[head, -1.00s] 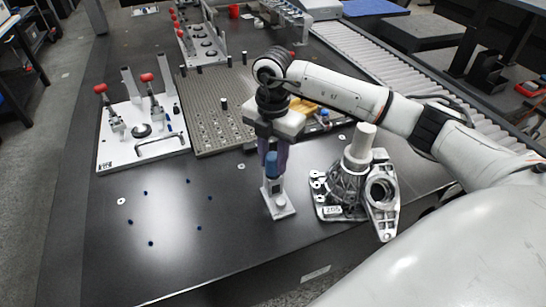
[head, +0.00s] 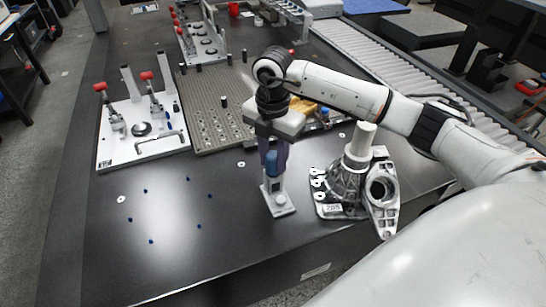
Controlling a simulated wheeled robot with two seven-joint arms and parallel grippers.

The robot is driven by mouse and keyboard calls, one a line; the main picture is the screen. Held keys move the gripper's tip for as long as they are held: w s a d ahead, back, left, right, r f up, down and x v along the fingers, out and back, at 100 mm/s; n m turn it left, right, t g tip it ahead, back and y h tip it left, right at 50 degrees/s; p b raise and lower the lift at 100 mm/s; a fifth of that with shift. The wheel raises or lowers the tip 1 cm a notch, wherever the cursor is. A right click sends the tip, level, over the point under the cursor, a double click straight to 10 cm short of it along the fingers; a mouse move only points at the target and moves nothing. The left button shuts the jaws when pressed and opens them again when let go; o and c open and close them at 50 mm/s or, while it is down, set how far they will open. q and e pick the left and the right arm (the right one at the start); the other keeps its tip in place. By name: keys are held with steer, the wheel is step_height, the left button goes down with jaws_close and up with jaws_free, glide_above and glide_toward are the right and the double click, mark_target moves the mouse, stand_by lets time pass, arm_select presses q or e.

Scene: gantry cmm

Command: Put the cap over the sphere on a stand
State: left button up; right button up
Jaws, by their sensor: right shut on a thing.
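A blue cap (head: 271,168) is between the fingers of my right gripper (head: 274,154), which points down and is shut on it. The cap is directly above or on the upright post of a small stand (head: 280,209) with a pale rectangular base on the dark table. The sphere cannot be made out; the cap and the gripper hide the top of the stand. I cannot tell whether the cap touches the sphere. My left gripper is not in view.
A metal casting (head: 383,203) with a pale cylinder stands close to the right of the stand. A perforated plate (head: 215,95) lies behind, and a white fixture board (head: 120,150) with red-knobbed clamps is at left. The front left table is mostly clear.

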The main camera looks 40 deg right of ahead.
mark_target(274, 155)
steer(key=o, duration=1.1)
steer(key=shift+r, duration=0.55)
step_height(274, 155, up, 9)
steer(key=shift+r, duration=0.15)
steer(key=shift+s, duration=0.1)
